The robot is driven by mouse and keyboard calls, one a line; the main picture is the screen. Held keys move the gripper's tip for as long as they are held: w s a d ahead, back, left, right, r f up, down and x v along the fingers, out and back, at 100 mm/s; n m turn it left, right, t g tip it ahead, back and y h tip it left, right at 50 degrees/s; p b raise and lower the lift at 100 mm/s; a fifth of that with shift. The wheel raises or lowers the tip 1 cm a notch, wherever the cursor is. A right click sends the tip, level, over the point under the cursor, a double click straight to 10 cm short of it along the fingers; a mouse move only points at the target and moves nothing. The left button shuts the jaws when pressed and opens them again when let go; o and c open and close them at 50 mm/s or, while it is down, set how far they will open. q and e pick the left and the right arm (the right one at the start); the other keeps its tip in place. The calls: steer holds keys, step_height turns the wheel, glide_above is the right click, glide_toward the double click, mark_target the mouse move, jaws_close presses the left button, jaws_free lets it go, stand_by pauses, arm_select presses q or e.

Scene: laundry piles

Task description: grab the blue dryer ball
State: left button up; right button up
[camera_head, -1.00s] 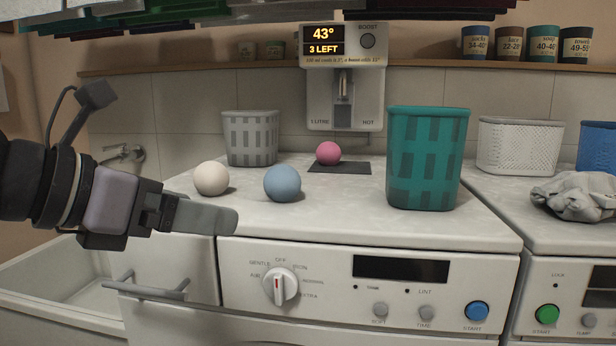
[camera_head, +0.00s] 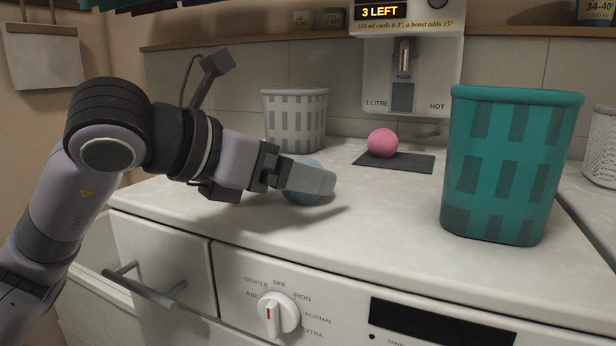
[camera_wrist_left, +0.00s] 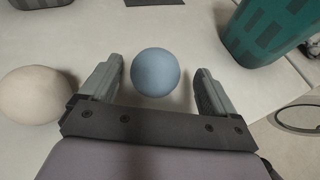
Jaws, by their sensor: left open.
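The blue dryer ball (camera_wrist_left: 155,72) sits on the white dryer top, between the two spread fingers of my left gripper (camera_wrist_left: 154,92) in the left wrist view. A gap shows on each side of it, so the fingers do not touch it. In the head view my left gripper (camera_head: 310,180) is low over the dryer top and hides much of the blue ball (camera_head: 306,194). A white ball (camera_wrist_left: 35,94) lies just outside the left finger in the wrist view; the arm hides it in the head view. My right gripper is not in view.
A grey basket (camera_head: 295,120) stands behind the gripper, and a teal basket (camera_head: 510,165) stands to the right. A wall dispenser (camera_head: 407,75) hangs at the back. The dryer top between gripper and teal basket is clear.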

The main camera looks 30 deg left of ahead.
arm_select(q)
steer(key=x, duration=0.4)
steer(key=shift+a+f+p, duration=0.2)
steer(key=shift+a+p, duration=0.05)
steer(key=shift+p, duration=0.1)
steer(key=shift+w+d+f, duration=0.15)
steer(key=shift+w+f, duration=0.1)
steer(key=shift+w, duration=0.15)
steer(key=c, duration=1.1)
steer(key=shift+o, duration=0.2)
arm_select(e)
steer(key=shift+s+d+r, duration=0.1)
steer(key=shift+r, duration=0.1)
arm_select(q)
steer(key=shift+r, duration=0.2)
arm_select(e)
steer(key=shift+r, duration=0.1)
